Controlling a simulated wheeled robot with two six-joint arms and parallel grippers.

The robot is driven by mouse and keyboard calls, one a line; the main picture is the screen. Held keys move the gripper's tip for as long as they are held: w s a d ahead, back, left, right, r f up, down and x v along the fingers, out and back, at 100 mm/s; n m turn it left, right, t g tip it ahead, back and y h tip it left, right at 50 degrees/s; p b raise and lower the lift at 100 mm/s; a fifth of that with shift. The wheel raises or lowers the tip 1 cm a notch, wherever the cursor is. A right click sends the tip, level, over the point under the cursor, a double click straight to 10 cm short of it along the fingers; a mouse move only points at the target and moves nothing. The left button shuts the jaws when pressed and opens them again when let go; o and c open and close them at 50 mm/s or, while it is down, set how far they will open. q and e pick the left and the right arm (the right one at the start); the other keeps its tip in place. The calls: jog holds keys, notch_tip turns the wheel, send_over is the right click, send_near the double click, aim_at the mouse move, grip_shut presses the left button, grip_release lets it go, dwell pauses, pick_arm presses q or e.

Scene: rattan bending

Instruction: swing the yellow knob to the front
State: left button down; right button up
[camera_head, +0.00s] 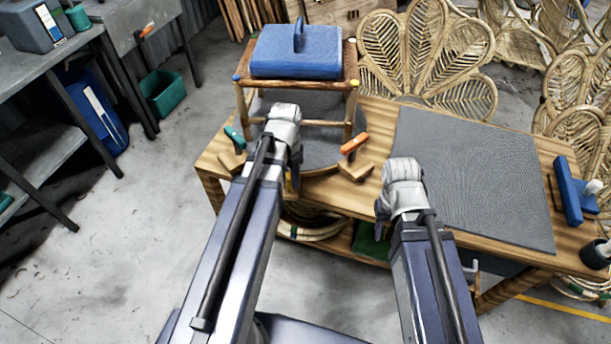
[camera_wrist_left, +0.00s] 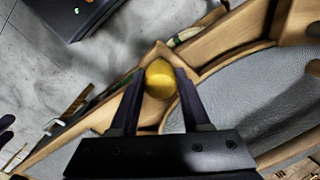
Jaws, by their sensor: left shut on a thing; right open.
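The yellow knob (camera_wrist_left: 160,78) sits between the two fingers of my left gripper (camera_wrist_left: 160,92) in the left wrist view. It is at a corner of a wooden piece beside a round grey surface (camera_wrist_left: 225,95). My left gripper is shut on it. In the head view my left gripper (camera_head: 291,182) is at the table's front edge, below the rattan frame (camera_head: 305,122), and my wrist mostly hides the knob. My right gripper (camera_head: 382,222) is open and empty at the front edge, left of the grey mat (camera_head: 470,175).
A blue block with a handle (camera_head: 297,50) rests on the rattan frame. A green-handled clamp (camera_head: 235,138) and an orange-handled one (camera_head: 354,143) flank the frame on the wooden table (camera_head: 375,115). A blue tool (camera_head: 568,190) lies right of the clear mat.

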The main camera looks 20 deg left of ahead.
pick_arm(q)
jog(key=s+a+m, duration=0.1)
jog(key=a+m, duration=0.1)
jog(key=a, duration=0.5)
jog(key=shift+a+m, duration=0.3)
jog(key=shift+m, duration=0.1)
jog(key=shift+c, duration=1.8)
grip_release()
jog(key=shift+r, duration=0.1)
notch_tip(320, 180, up, 8)
jog(key=p, duration=0.8)
jog(key=shift+f, duration=0.2)
